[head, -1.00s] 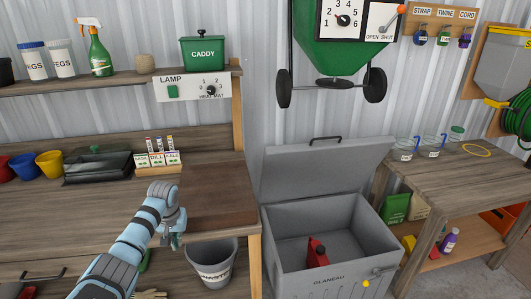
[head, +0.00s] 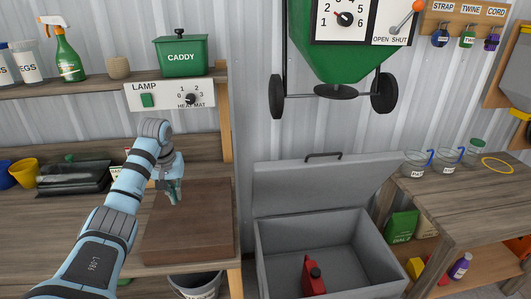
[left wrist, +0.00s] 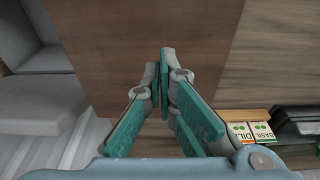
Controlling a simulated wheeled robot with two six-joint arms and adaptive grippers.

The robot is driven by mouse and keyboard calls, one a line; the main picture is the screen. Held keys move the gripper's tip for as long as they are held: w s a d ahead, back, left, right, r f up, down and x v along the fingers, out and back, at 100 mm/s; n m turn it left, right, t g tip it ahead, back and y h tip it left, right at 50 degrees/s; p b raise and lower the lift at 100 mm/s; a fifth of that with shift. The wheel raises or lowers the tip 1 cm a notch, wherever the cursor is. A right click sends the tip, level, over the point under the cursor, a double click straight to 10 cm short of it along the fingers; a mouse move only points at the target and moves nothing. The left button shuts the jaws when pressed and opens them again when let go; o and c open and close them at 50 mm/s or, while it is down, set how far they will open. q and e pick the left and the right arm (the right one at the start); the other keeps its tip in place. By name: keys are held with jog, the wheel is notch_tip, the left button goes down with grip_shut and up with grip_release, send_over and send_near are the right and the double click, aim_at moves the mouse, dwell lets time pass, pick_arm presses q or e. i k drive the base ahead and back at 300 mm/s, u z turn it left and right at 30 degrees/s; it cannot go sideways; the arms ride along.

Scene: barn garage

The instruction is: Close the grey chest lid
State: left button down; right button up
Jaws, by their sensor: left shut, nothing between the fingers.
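The grey chest (head: 262,243) stands on the floor right of the bench. Its lid (head: 318,184) is open and tilted back towards the wall, with a black handle (head: 323,156) on its top edge. A red object (head: 313,276) lies inside the chest. My left gripper (head: 174,196) is shut and empty above the brown board on the bench, left of the chest and apart from the lid. In the left wrist view, its teal fingers (left wrist: 163,75) meet over the board, and part of the grey chest (left wrist: 42,100) shows at the left. My right gripper is not in view.
The brown board (head: 205,225) lies at the bench's right end, with a grey bin (head: 195,285) below. A green hopper (head: 345,65) with black wheels hangs above the chest. A side table (head: 455,195) with glass jars stands right of the chest.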

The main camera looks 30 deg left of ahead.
aim_at(309, 184)
jog(key=i, duration=1.35)
